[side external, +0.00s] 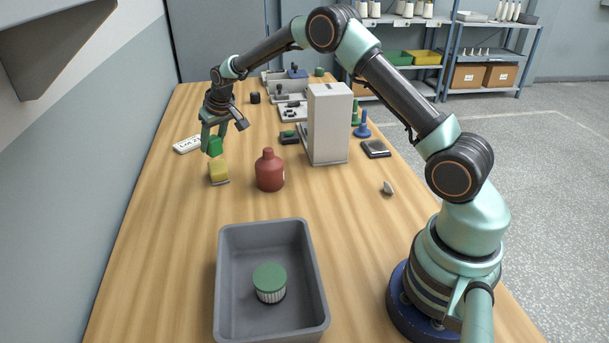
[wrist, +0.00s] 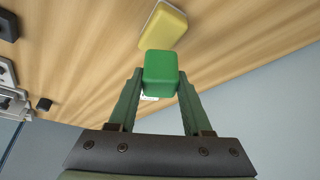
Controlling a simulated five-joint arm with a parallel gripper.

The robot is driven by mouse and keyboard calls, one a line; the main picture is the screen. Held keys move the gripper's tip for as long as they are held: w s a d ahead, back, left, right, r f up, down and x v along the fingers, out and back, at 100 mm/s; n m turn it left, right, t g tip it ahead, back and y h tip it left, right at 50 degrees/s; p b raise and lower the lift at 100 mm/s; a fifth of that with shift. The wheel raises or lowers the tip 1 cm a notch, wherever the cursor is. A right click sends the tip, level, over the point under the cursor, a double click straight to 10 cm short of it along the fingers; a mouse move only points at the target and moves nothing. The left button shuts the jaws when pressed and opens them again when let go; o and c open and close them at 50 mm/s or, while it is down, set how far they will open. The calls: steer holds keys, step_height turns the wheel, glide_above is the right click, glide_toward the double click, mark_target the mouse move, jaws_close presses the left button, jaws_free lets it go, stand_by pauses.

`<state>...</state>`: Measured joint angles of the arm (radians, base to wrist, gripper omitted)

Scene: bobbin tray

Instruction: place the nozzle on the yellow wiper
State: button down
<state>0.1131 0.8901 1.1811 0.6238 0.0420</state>
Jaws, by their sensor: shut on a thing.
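My gripper (side external: 213,147) is shut on a green block (wrist: 160,72) with rounded edges, its fingers on either side of it. The yellow wiper (side external: 219,171), a yellow block on a grey base, stands on the table just in front of and below the green block in the side view. In the wrist view the yellow wiper (wrist: 165,24) is beyond the block, which overlaps its near edge. I cannot tell whether they touch. A small pale pointed piece (side external: 388,187), possibly the nozzle, lies on the table at the right, far from my gripper.
A red bottle (side external: 269,172) stands right of the wiper. A white labelled block (side external: 187,145) lies to the left. A tall grey box (side external: 329,125) is further right. A grey bin (side external: 225,285) holding a green-topped jar (side external: 270,282) is in front. The left table strip is clear.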

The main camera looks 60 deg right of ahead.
mark_target(215, 152)
steer(key=shift+f, duration=1.75)
steer(key=shift+f, duration=0.1)
steer(key=shift+c, duration=1.6)
jaws_free()
